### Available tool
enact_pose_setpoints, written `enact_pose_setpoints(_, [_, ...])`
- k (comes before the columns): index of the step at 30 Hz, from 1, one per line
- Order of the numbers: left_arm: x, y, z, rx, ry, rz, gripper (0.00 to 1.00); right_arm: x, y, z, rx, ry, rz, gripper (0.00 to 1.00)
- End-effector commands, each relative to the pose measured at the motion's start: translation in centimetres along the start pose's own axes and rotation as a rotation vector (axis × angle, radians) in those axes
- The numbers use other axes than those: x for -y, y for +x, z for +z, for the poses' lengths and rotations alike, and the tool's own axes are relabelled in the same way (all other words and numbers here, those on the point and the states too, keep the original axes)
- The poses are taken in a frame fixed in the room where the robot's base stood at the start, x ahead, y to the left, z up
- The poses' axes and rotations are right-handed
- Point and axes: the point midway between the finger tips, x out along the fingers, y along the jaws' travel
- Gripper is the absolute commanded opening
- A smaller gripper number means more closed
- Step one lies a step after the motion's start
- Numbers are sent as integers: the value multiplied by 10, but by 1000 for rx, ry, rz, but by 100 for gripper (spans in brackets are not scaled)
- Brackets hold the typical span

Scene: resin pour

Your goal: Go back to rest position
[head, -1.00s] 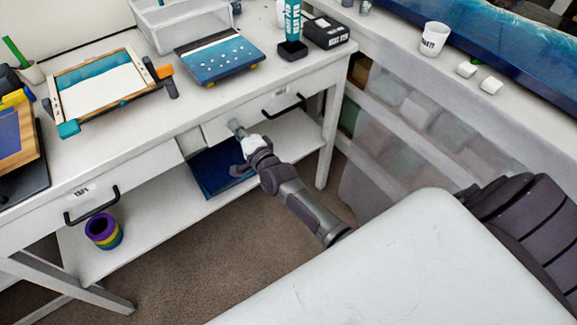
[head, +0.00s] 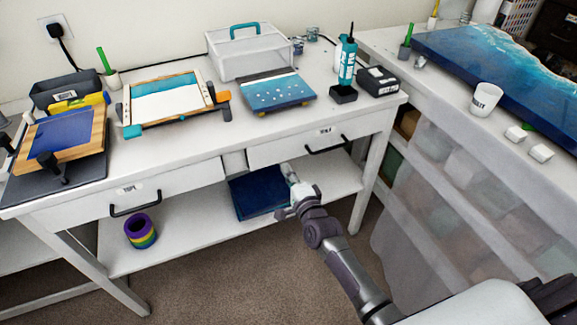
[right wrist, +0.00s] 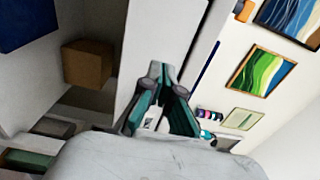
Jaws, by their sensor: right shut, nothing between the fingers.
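My right gripper (head: 287,174) is in the middle of the head view, low in front of the white workbench and below its right drawer (head: 311,143). It is shut and empty. In the right wrist view the gripper's fingers (right wrist: 158,108) show close together, in front of a white upright part. My right arm reaches in from the lower right. A dark blue panel (head: 243,200) lies on the bench's lower shelf, just left of and behind the gripper. The left gripper is not in view.
The workbench (head: 190,134) holds a framed blue-and-white screen (head: 180,101), a blue canvas (head: 277,94), a clear bin (head: 232,62) and a teal bottle (head: 347,62). A purple-and-yellow roll (head: 140,232) stands on the lower shelf. A white cup (head: 485,99) stands on the right counter. Carpet (head: 240,285) is clear in front.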

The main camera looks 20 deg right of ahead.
Motion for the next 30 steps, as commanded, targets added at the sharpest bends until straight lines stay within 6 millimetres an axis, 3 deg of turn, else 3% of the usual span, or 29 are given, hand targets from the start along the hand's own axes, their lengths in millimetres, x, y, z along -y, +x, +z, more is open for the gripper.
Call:
enact_pose_setpoints(5, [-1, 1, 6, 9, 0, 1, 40, -1, -32, 0, 1, 0, 3, 0])
enact_pose_setpoints(12, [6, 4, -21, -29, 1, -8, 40, -2, -70, 0, 1, -1, 3, 0])
enact_pose_setpoints(23, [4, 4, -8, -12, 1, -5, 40, -3, -82, 0, 1, -6, 7, 0])
enact_pose_setpoints(26, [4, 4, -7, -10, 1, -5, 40, -25, -86, 2, 9, -56, 55, 0])
enact_pose_setpoints(29, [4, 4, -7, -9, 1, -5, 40, -75, -99, 6, 35, -174, 163, 0])
enact_pose_setpoints(30, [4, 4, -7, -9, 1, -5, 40, -101, -107, 7, 54, -237, 220, 0])
